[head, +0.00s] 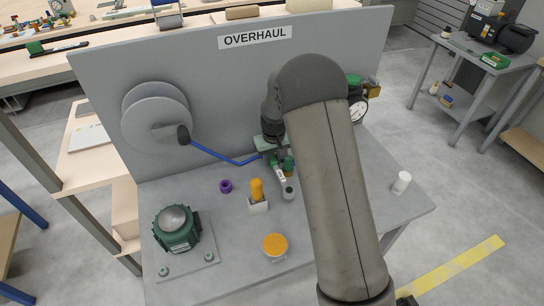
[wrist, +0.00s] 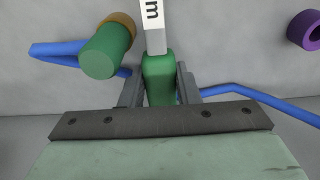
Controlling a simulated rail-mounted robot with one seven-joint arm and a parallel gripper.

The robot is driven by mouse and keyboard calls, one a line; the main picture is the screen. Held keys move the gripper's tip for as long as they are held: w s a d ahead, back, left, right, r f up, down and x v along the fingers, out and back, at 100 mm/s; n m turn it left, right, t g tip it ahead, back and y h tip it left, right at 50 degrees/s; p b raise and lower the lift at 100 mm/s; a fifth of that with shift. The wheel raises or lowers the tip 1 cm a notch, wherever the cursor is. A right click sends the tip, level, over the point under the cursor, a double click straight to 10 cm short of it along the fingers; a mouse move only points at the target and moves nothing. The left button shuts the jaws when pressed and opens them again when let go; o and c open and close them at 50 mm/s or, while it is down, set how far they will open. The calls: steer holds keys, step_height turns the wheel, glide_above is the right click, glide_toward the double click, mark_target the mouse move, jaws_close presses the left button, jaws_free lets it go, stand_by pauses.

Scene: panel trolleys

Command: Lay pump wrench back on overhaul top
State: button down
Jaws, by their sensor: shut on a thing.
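My gripper (head: 277,160) is in front of the OVERHAUL panel, above the back middle of the grey overhaul top (head: 205,207). In the wrist view my gripper (wrist: 160,88) is shut on a green handle. This handle belongs to the pump wrench (wrist: 158,75), whose pale shaft carries a white label with only an "m" readable. In the head view the wrench (head: 280,174) shows as a small pale and green piece below the fingers, partly hidden by my arm. I cannot tell whether its far end touches the top.
A blue hose (head: 215,153) runs from the panel reel (head: 157,118) behind my gripper. A green cylinder (wrist: 107,50) is close left of the fingers. On the top are a purple ring (head: 225,186), orange-topped block (head: 257,203), orange dish (head: 274,246), green pump (head: 176,230) and white cylinder (head: 401,182).

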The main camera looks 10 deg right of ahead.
steer(key=shift+w+f, duration=0.15)
steer(key=shift+w, duration=0.1)
steer(key=shift+f, duration=0.1)
steer(key=shift+f, duration=0.2)
steer(key=c, duration=1.1)
jaws_free()
steer(key=shift+r, duration=0.1)
